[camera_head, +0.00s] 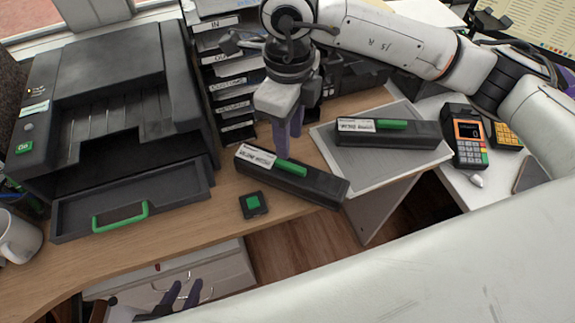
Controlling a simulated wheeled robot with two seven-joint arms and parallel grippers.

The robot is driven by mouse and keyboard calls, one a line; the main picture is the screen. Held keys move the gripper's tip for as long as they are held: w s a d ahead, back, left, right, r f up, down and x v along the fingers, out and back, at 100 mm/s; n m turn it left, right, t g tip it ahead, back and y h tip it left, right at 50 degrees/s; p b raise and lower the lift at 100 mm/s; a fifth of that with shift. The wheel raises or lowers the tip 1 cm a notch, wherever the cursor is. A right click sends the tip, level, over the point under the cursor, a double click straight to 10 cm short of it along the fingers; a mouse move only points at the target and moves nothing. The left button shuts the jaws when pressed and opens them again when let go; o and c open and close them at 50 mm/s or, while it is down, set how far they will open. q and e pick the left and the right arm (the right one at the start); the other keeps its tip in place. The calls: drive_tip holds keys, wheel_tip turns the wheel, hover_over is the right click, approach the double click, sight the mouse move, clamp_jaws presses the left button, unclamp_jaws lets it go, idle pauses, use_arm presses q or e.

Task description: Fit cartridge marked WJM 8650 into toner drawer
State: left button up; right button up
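Two long black cartridges with green grips and white labels lie on the right of the counter. The nearer cartridge (318,186) lies slanted on the wood. The farther cartridge (415,135) lies on a grey mat. The label print is too small to read surely. The toner drawer (180,190) is pulled out at the front of the black printer (105,62) and has a green handle (120,216). My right gripper (289,147) points down just behind the nearer cartridge, its fingers slightly apart and empty. My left gripper (182,293) is low at the bottom edge, open and empty, away from the cartridges.
A small black block with a green top (253,204) lies between drawer and cartridge. A card terminal (466,138) stands right of the grey mat (345,183). A labelled tray rack (232,100) stands behind. A white mug (18,238) is at the left edge. My white arm covers the lower right.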

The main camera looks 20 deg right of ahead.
sight(290, 165)
drive_tip(key=shift+s+f, duration=0.15)
drive_tip(key=shift+f, duration=0.7)
drive_tip(key=f, duration=0.3)
drive_tip(key=f+p, duration=0.1)
drive_tip(key=shift+s+f, duration=0.15)
drive_tip(key=shift+s, duration=0.2)
drive_tip(key=shift+w+f, duration=0.1)
drive_tip(key=shift+f, duration=0.4)
clamp_jaws()
use_arm(q)
drive_tip(key=shift+s+r, duration=0.1)
drive_tip(key=shift+r, duration=0.45)
drive_tip(key=shift+s, duration=0.1)
use_arm(e)
drive_tip(key=shift+r, duration=0.1)
